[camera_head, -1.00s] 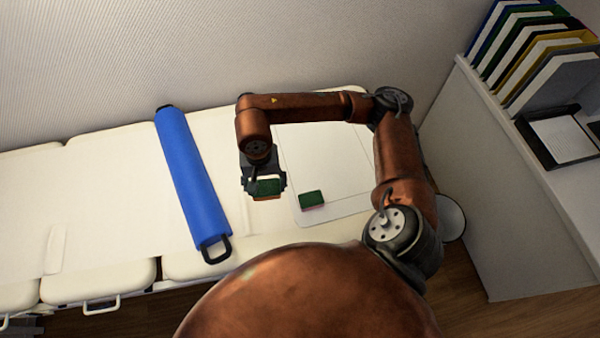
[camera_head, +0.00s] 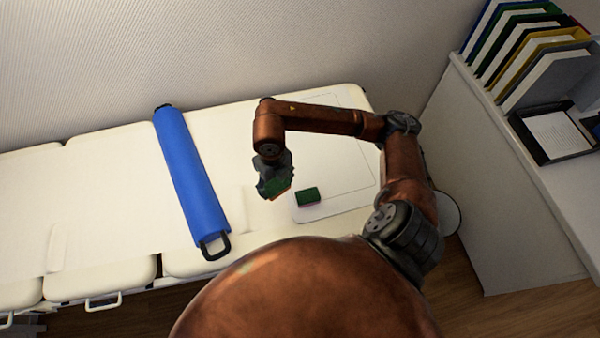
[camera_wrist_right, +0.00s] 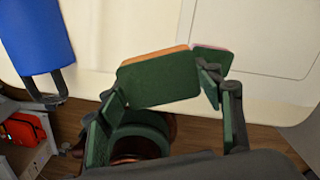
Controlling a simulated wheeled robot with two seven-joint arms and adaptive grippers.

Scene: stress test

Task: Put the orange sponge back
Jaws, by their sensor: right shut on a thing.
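The orange sponge (camera_head: 279,188) has a green top pad and an orange edge. My right gripper (camera_head: 271,182) is shut on it, with a finger at each end. In the right wrist view the sponge (camera_wrist_right: 158,82) shows its green face, with the orange along its far edge, between the fingers (camera_wrist_right: 163,90). It is just left of a second green sponge (camera_head: 308,196) with a pinkish-red edge, which lies on a white board (camera_head: 345,208). In the wrist view this second sponge (camera_wrist_right: 213,58) is partly hidden. My left gripper is out of view.
A long blue roll (camera_head: 190,175) with dark handles lies across the cream padded bench (camera_head: 110,180) to the left. A thin outlined rectangle marks the white board. A white cabinet (camera_head: 495,200) with binders and a black tray (camera_head: 555,135) stands at right.

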